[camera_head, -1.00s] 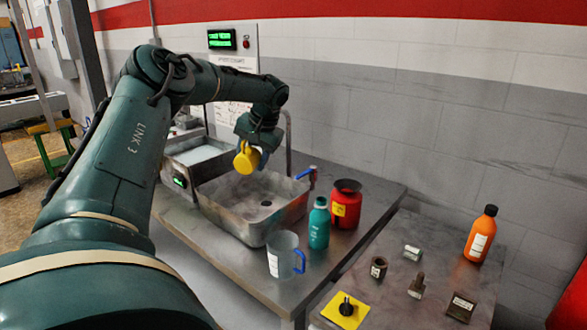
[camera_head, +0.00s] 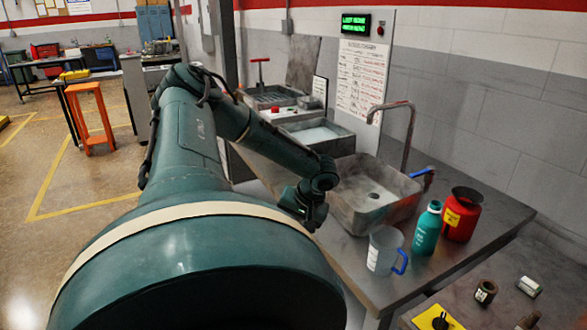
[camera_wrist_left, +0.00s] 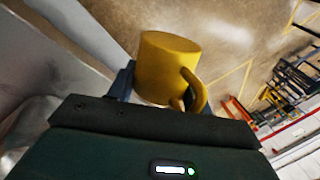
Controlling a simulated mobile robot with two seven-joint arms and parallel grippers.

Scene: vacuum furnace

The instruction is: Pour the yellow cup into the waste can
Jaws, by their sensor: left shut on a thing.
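The yellow cup (camera_wrist_left: 165,65) is between the fingers of my left gripper (camera_wrist_left: 168,88) in the left wrist view, its handle toward the right. I cannot tell whether its visible end face is the opening or the base. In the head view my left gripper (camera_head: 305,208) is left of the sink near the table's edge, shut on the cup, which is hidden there. A red can (camera_head: 461,216) with a yellow label and dark flared top, apparently the waste can, stands on the table at the right. My right gripper is not in view.
A clear jug (camera_head: 383,250) with a blue handle and a teal bottle (camera_head: 427,230) stand left of the red can. The metal sink (camera_head: 385,205) with its tall faucet (camera_head: 408,125) lies behind them. Open floor (camera_head: 90,185) is at the left.

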